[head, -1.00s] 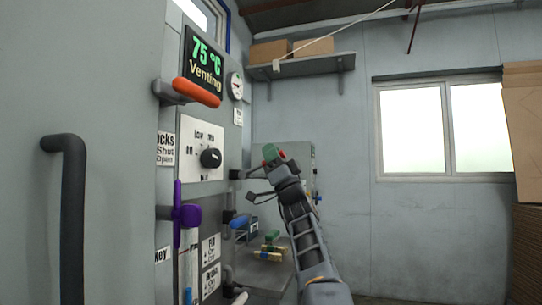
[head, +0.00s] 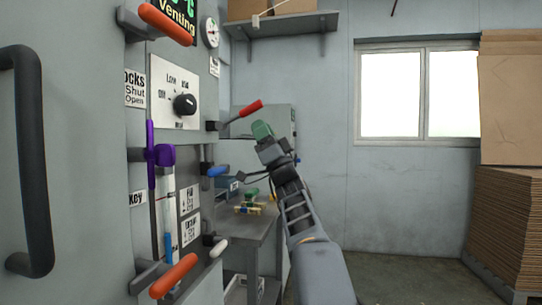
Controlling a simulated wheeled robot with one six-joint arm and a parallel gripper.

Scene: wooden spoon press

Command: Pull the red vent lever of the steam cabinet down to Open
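The red vent lever (head: 243,111) sticks out from the right edge of the grey steam cabinet (head: 95,85). It slopes up and to the right from its dark pivot. The cabinet's display (head: 178,20) reads "Venting" and is partly cut off at the top.
Orange handles (head: 165,22) and (head: 174,276), a purple lever (head: 160,156), a blue lever (head: 217,171) and a black knob (head: 185,104) stick out from the cabinet. A grey table (head: 245,225) with small coloured items stands behind. Stacked cardboard (head: 510,225) is at right.

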